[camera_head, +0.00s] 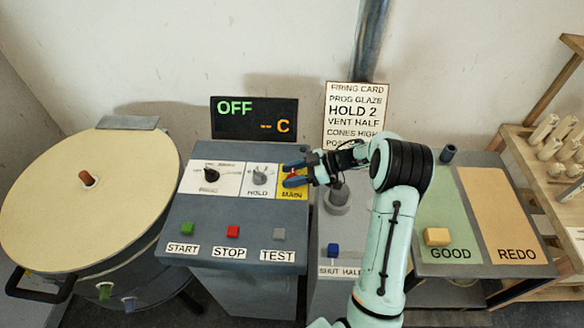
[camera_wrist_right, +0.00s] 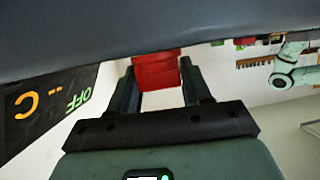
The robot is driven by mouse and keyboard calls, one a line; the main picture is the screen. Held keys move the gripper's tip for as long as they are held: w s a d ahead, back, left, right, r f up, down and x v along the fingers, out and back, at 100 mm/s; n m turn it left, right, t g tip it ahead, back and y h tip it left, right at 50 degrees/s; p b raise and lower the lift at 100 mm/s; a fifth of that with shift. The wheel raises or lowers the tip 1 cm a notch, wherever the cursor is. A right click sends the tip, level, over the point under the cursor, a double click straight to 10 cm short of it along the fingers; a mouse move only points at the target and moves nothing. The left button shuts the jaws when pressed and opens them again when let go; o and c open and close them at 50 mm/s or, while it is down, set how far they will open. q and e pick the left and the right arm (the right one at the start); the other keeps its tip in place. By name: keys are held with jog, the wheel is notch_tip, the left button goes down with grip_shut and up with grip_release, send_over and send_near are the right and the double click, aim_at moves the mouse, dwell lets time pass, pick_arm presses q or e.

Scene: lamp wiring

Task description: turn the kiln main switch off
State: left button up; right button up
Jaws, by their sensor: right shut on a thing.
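The kiln main switch is a red handle on a yellow plate (camera_head: 292,192) marked MAIN, at the right end of the control panel. My right gripper (camera_head: 293,175) reaches in from the right and is shut on the red handle. In the right wrist view the red handle (camera_wrist_right: 157,70) sits between the two fingers of the right gripper (camera_wrist_right: 160,90). The fingers hide part of the switch in the head view, so its exact angle is hard to tell. The display (camera_head: 254,118) behind the panel reads OFF and "-- C". My left gripper is not in view.
The PROG knob (camera_head: 211,175) and HOLD knob (camera_head: 260,175) sit just left of the main switch. START, STOP and TEST buttons line the panel's front. The round kiln lid (camera_head: 90,215) is at left. A side table with GOOD (camera_head: 450,225) and REDO areas is at right.

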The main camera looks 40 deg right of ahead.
jog(key=n+g+y, duration=0.1)
jog(key=n+g, duration=0.2)
jog(key=g, duration=0.1)
jog(key=shift+a+n+y, duration=0.1)
jog(key=shift+n+y, duration=0.3)
jog(key=shift+n+g+y, duration=0.3)
jog(key=shift+n+g, duration=1.7)
jog(key=shift+g, duration=0.3)
jog(key=shift+r, duration=0.1)
jog(key=o, duration=1)
jog(key=shift+s, duration=0.1)
jog(key=shift+c, duration=0.2)
